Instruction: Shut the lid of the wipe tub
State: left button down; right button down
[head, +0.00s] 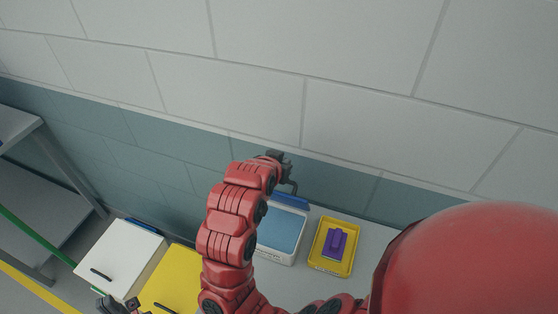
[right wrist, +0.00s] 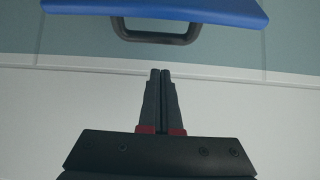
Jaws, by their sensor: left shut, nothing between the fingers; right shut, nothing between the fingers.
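The wipe tub (head: 279,257) is a white box with a blue top area, in the middle of the head view. Its blue lid (head: 291,202) shows as a raised strip along the back edge, so it looks open. The right wrist view shows the lid (right wrist: 205,10) at the top with a dark loop handle (right wrist: 156,37). My right gripper (head: 284,167) is by the wall behind the tub. In the wrist view, its fingertips (right wrist: 160,73) are shut, empty and apart from the handle. My left gripper (head: 122,307) is low at the left, shut and empty, partly cut off.
A yellow tray (head: 323,262) with a purple object (head: 336,243) sits right of the tub. A white-topped box (head: 125,254) and a yellow-topped box (head: 176,279), partly behind my arm, stand to the left. The block wall (head: 380,130) is close behind. A grey rack (head: 45,165) stands far left.

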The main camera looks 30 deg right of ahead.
jog(key=f+p, duration=0.1)
jog(key=s+a+f+p, duration=0.1)
jog(key=p, duration=0.1)
jog(key=shift+s+a, duration=0.25)
jog(key=shift+a, duration=0.05)
jog(key=shift+f, duration=0.15)
jog(key=shift+w, duration=0.1)
